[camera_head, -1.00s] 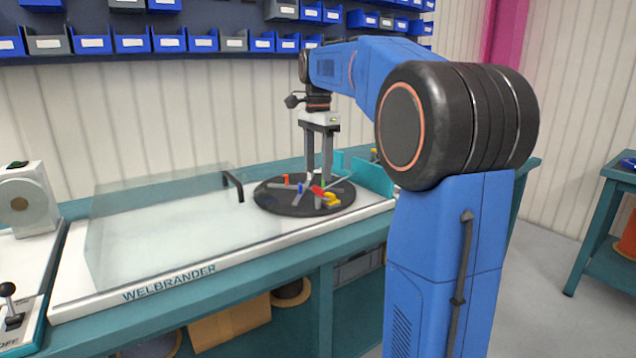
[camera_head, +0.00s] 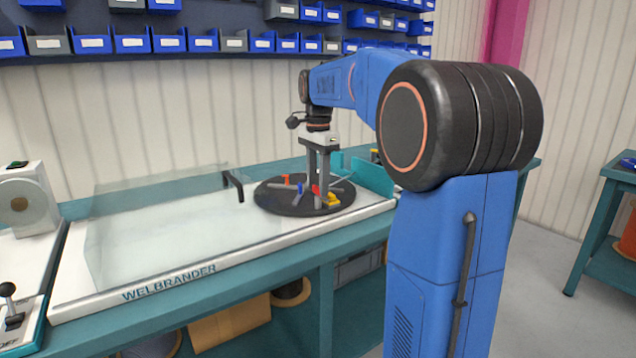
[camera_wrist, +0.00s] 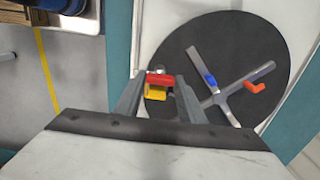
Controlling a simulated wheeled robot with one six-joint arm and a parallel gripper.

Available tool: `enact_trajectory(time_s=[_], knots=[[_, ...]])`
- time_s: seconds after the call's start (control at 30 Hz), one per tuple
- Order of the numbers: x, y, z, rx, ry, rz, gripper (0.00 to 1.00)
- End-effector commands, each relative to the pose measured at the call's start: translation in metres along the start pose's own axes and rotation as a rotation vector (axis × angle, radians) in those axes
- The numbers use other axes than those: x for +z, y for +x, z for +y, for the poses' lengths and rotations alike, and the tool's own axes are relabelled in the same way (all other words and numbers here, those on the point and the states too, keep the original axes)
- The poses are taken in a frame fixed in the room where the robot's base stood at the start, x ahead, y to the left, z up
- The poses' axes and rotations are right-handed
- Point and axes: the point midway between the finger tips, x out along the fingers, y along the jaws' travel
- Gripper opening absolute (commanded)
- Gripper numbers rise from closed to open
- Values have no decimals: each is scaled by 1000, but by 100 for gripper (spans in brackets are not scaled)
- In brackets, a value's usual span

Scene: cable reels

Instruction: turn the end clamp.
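A round black plate (camera_head: 275,207) carries a grey bar cross (camera_wrist: 222,95) with small coloured clamps. The wrist view shows a red clamp (camera_wrist: 160,80) with a yellow part (camera_wrist: 155,95) beside it, a blue clamp (camera_wrist: 211,80) and an orange clamp (camera_wrist: 255,87). I cannot tell which is the end clamp. My gripper (camera_head: 318,190) points down at the near right part of the plate. Its fingers stand apart on both sides of the red clamp in the wrist view (camera_wrist: 160,76), with little space around it. Contact is not clear. The fingers hide part of the cross.
The plate stands at the right end of a white WELBRANDER bench unit (camera_head: 170,287), by a clear panel (camera_head: 150,225) and a black handle (camera_head: 233,185). A teal guard (camera_head: 372,175) rises behind on the right. Blue bins (camera_head: 130,40) hang on the wall.

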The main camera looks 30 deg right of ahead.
Motion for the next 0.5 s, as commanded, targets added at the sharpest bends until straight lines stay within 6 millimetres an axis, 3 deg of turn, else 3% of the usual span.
enact_trajectory(time_s=[0.27,0.5], knots=[[0,0,0,0,-39,0,14],[0,0,0,0,-176,0,14]])
